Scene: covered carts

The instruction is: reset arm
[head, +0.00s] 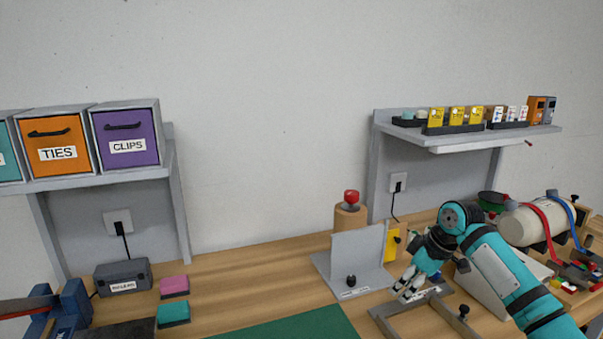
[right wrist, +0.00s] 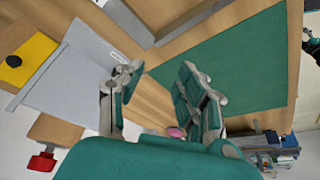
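My right arm comes in from the right in the head view, and its teal gripper (head: 407,290) points down over the bench beside a grey angled plate (head: 358,262). In the right wrist view the two fingers of this gripper (right wrist: 163,95) stand apart with nothing between them. The grey plate (right wrist: 70,75) shows beyond one finger there. My left gripper is not in the head view. A small dark and teal part at the right edge of the right wrist view may belong to my left arm, cut off by the frame.
A grey frame (head: 385,316) lies under the right gripper. A red-topped wooden post (head: 350,215) stands behind the plate. A green mat (head: 290,325) lies at the front. Shelves with bins (head: 125,138) and yellow cards (head: 456,115) hang at both sides. A beige cylinder (head: 535,222) is at right.

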